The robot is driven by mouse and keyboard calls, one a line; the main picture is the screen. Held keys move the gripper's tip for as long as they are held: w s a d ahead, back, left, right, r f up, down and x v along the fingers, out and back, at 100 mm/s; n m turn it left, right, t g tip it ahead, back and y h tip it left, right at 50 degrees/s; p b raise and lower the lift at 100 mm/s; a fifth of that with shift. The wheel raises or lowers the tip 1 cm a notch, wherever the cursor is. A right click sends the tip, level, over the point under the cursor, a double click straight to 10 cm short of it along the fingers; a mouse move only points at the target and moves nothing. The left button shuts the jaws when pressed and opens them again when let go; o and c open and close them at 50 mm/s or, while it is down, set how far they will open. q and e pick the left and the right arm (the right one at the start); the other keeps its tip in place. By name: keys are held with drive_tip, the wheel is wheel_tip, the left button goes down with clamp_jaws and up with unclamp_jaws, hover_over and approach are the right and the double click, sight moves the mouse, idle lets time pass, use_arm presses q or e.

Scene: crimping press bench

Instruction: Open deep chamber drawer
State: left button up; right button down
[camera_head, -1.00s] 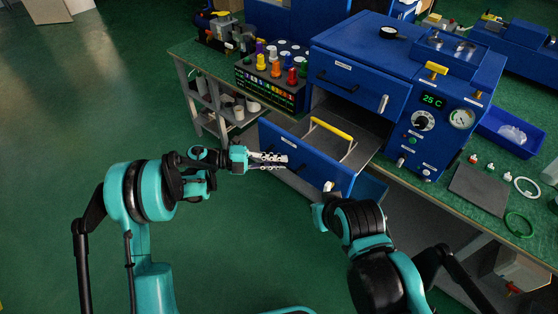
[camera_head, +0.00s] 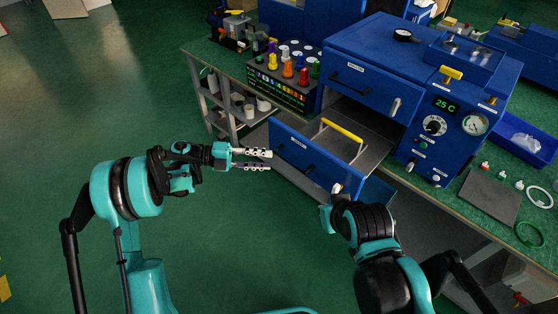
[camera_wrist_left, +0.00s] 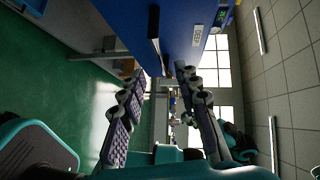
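The lower drawer (camera_head: 312,164) of the blue press cabinet stands pulled out, with a dark bar handle on its front and a latch at its right end. Inside is a grey tray with a yellow handle (camera_head: 343,130). My left gripper (camera_head: 270,160) is open and empty, its fingers apart just left of the drawer front. In the left wrist view its two fingers (camera_wrist_left: 158,88) are spread beside a blue front (camera_wrist_left: 185,30) with a dark handle and white label. My right gripper (camera_head: 330,214) is below the drawer's right end; its fingers are not clear.
The upper drawer (camera_head: 366,84) is shut, above the open one. A control panel (camera_head: 446,125) reading 25 C is to its right. A rack of coloured tools (camera_head: 285,75) stands left of the cabinet on the green bench.

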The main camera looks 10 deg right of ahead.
use_arm(q)
drive_tip(key=a, duration=0.4)
drive_tip(key=shift+w+r, duration=0.25)
drive_tip(key=shift+r, duration=0.05)
